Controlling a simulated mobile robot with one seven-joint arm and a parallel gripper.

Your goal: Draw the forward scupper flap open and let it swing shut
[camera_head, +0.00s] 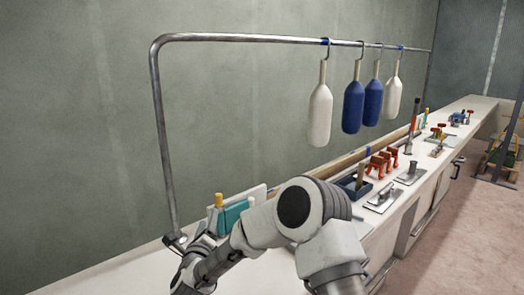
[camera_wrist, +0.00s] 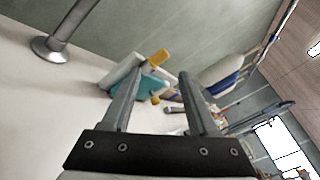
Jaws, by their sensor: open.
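I cannot make out a scupper flap for certain in either view. My gripper (camera_wrist: 160,76) is open in the wrist view, with two grey fingers apart and nothing held between them. Beyond the fingertips stands a teal block with yellow parts (camera_wrist: 156,84), against a white panel. The same teal block (camera_head: 233,214) shows in the head view beside my arm. My arm reaches down to the lower left there, over the white bench top (camera_head: 110,270), and hides part of it.
A bent steel rail (camera_head: 157,110) rises from the bench, its round foot (camera_wrist: 48,50) left of my fingers. Several white and blue fenders (camera_head: 353,107) hang from it. Red clamps (camera_head: 381,163), a dark blue tray (camera_head: 347,190) and metal trowels (camera_head: 383,199) line the bench to the right.

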